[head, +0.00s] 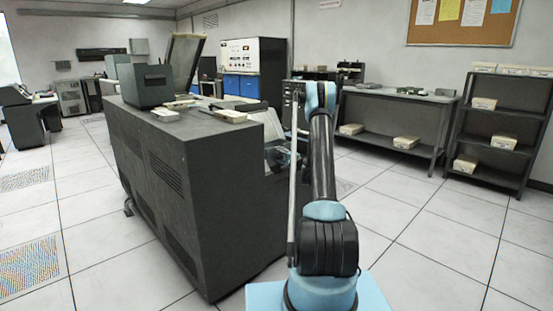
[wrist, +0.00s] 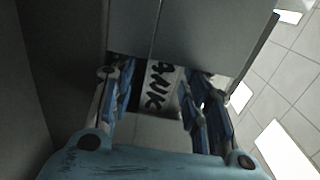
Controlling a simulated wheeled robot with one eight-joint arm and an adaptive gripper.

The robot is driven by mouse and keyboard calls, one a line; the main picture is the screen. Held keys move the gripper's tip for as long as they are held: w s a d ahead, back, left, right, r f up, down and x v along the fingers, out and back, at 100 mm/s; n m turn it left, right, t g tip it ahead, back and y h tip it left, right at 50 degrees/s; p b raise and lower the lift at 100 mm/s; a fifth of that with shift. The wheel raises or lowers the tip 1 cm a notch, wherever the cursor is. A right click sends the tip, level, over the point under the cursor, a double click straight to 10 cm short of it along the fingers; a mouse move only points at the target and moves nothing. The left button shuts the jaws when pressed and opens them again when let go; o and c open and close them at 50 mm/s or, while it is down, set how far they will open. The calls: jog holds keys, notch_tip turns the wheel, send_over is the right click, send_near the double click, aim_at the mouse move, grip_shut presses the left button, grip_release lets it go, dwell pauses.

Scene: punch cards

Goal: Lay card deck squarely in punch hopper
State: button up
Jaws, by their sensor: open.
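My gripper (wrist: 152,92) is open in the wrist view, with its two blue-padded fingers spread. Between and beyond them is a pale face with black lettering (wrist: 160,88), partly cut off, reading something like "ANK". I cannot tell whether it belongs to the card deck. No touch between it and the fingers can be made out. A grey panel (wrist: 185,30) covers the view above the fingertips. In the head view my gripper is hidden behind my arm. A large dark machine (head: 200,190) stands left of my arm. I cannot make out its hopper.
Pale card boxes or trays (head: 230,116) lie on the machine's top near a dark raised box (head: 147,88). A grey table (head: 395,97) and a dark shelf unit (head: 500,130) with several pale boxes stand at the right. The tiled floor (head: 420,240) at front right is clear.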

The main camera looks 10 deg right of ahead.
jog(key=v, duration=1.1)
jog(key=s+a+r+n+g, duration=0.4)
jog(key=s+a+r, duration=0.4)
jog(key=s+r, duration=0.2)
jog(key=s+a+r+n+g+h, duration=0.1)
jog(key=s+a+r+g+h, duration=0.15)
jog(key=s, duration=0.55)
jog(key=s+a+r+n+g+h, duration=0.1)
jog(key=s+a+r+n+g, duration=0.15)
jog(key=s, duration=0.55)
jog(key=s+d+f+n+g+h, duration=0.1)
jog(key=s+d+f+h, duration=0.1)
jog(key=s, duration=1)
jog(key=s+d+f+n+g+h, duration=0.1)
jog(key=s+f, duration=0.3)
jog(key=s, duration=0.8)
jog(key=s+d+f+n+g+h, duration=0.1)
jog(key=s+d+f+h, duration=0.2)
jog(key=s, duration=1)
jog(key=shift+f+h, duration=0.45)
jog(key=shift+h, duration=0.1)
jog(key=shift+n, duration=0.25)
